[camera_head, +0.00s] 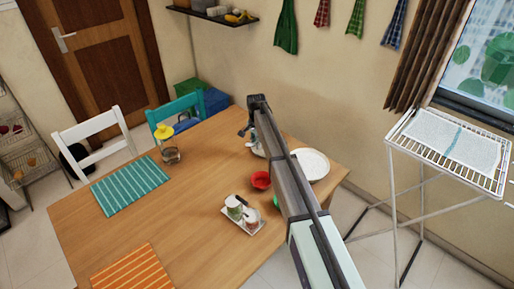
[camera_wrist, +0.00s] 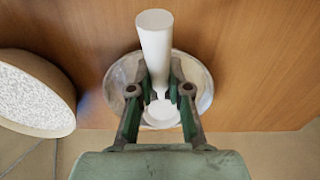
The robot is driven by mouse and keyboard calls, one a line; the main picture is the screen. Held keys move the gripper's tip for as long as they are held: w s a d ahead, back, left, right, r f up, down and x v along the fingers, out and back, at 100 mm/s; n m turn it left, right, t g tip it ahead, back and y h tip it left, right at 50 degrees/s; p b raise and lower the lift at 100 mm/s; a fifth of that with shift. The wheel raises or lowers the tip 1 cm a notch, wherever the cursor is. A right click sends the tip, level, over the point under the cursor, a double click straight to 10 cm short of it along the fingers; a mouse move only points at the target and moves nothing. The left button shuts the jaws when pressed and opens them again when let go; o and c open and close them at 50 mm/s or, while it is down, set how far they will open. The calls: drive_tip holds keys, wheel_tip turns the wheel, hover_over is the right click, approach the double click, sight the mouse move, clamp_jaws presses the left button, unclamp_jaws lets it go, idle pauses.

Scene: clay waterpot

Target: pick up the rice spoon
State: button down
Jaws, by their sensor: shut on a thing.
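The rice spoon (camera_wrist: 154,40) is white and shows in the wrist view, its broad end towards the top and a rounded white part (camera_wrist: 161,114) lower down. My gripper (camera_wrist: 166,92) is shut on its narrow middle, with a dark green finger on each side. A round pale dish (camera_wrist: 203,76) lies behind the spoon; I cannot tell whether the spoon touches it. In the head view my gripper (camera_head: 246,130) is over the far side of the wooden table (camera_head: 200,200), and the spoon cannot be made out there.
A white plate (camera_head: 313,164) lies right of my arm. A glass jug with a yellow top (camera_head: 167,145) stands left. A speckled round dish (camera_wrist: 34,92) is left in the wrist view.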

wheel_tip(320, 180, up, 18)
drive_tip(key=b, duration=0.4)
drive_tip(key=shift+f, duration=0.15)
idle(0.5)
